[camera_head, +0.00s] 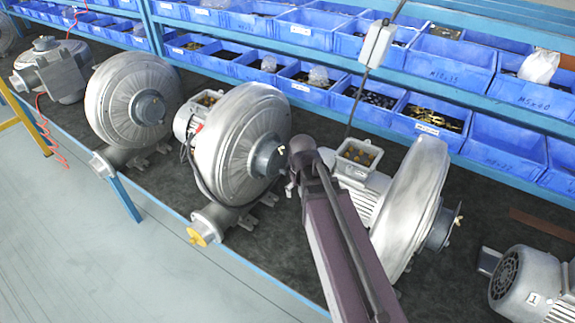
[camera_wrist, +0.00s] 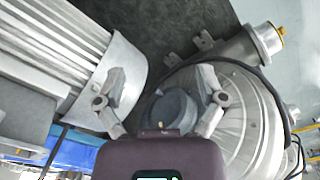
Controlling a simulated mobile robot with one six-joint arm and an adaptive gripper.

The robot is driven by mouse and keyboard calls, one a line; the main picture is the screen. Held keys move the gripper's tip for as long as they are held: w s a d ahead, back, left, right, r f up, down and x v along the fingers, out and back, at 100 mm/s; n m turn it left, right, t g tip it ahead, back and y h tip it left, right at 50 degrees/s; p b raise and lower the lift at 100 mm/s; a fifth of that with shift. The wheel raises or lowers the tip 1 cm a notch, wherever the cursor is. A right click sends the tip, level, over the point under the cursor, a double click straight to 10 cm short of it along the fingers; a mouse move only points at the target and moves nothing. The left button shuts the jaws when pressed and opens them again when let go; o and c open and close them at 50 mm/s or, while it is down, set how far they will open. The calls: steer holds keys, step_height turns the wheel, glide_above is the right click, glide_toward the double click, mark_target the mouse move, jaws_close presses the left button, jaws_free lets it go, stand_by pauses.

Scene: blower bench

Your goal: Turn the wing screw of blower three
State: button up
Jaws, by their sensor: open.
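Several silver blowers stand in a row on the bench; I cannot tell by number which is blower three. In the head view the end of my arm is beside the dark hub (camera_head: 268,157) of the middle blower (camera_head: 240,140). No wing screw shows clearly on this hub.
A yellow-capped outlet (camera_head: 200,232) juts over the bench's front edge; it also shows in the wrist view (camera_wrist: 270,38). A ribbed motor (camera_wrist: 50,45) is close to my left finger. Blue bins (camera_head: 450,65) line the shelves behind. A grey motor (camera_head: 525,285) lies at the right.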

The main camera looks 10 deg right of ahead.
steer(key=w+a+f+n+t+h+b, duration=0.25)
steer(key=w+n+h+b, duration=0.2)
steer(key=w, duration=0.65)
steer(key=n+t+h+b, duration=0.4)
steer(key=t, duration=0.1)
glide_toward(282, 150)
steer(key=v, duration=0.4)
steer(key=shift+s+r+m, duration=0.1)
steer(key=shift+r+m, duration=0.1)
steer(key=shift+m, duration=0.05)
steer(key=b+x, duration=0.3)
steer(key=x, duration=0.3)
steer(key=b+x, duration=0.3)
steer(key=x, duration=0.3)
steer(key=shift+a+f, duration=0.2)
steer(key=shift+f, duration=0.05)
steer(key=shift+b+x, duration=0.5)
steer(key=shift+x, duration=0.4)
steer(key=shift+r, duration=0.1)
steer(key=shift+y, duration=0.25)
steer(key=c, duration=1.1)
